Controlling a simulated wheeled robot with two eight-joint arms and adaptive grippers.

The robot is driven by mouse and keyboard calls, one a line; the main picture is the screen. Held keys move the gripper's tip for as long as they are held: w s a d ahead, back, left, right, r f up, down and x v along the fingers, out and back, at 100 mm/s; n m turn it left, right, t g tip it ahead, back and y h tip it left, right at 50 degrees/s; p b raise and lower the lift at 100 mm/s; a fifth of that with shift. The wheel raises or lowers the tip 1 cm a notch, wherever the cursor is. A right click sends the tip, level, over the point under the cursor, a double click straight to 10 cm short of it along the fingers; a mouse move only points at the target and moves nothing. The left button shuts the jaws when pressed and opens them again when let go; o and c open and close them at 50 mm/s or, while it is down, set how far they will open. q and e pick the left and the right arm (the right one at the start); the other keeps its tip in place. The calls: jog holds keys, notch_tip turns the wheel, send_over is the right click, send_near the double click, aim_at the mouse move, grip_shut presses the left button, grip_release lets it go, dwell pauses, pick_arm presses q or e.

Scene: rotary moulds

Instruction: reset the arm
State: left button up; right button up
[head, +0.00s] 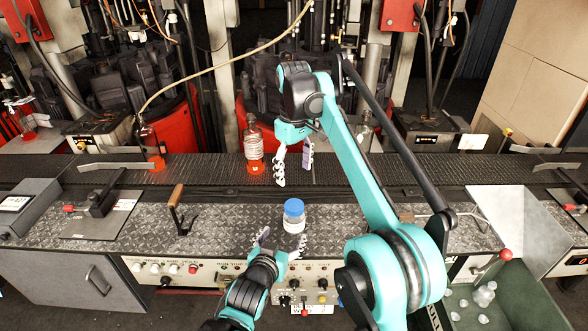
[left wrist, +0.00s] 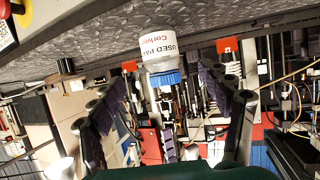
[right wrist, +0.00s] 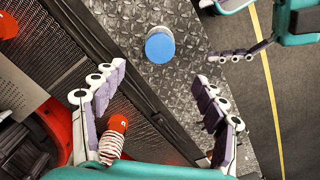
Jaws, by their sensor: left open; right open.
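My left gripper (head: 277,240) is open and empty just in front of a white jar with a blue lid (head: 294,216), which stands upright on the metal ledge. In the left wrist view the jar (left wrist: 158,55) shows upside down beyond the open fingers (left wrist: 160,105), with printed lettering on its side. My right gripper (head: 293,172) is open and empty, pointing down above the belt's near edge, behind the jar. In the right wrist view the blue lid (right wrist: 160,47) lies beyond the open fingers (right wrist: 160,85), apart from them.
A clear bottle with orange-red base (head: 254,147) stands on the dark conveyor (head: 390,170), and another (head: 150,145) stands farther left. A wooden-handled lever (head: 176,200) rises left of the jar. A green bin (head: 520,300) with bottles is at the right. Moulding machines stand behind.

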dwell(0.3)
jog(key=s+d+m+t, duration=0.4)
jog(key=s+d+m, duration=0.1)
jog(key=s+d, duration=0.65)
pick_arm(q)
jog(key=s+a+n+g+y, duration=0.3)
jog(key=s+a+g, duration=0.3)
jog(key=s+a, duration=0.9)
jog(key=s, duration=0.2)
jog(key=shift+s, duration=0.3)
pick_arm(e)
jog(key=s+d+f+m+t, duration=0.1)
jog(key=s+d+f+m, duration=0.1)
jog(key=s+f, duration=0.5)
jog(key=s+d+f+m+t, duration=0.2)
jog(key=s+d+f, duration=0.2)
jog(key=s+f, duration=0.3)
jog(key=s, duration=0.3)
jog(key=shift+d+f, duration=0.15)
jog(key=shift+f, duration=0.15)
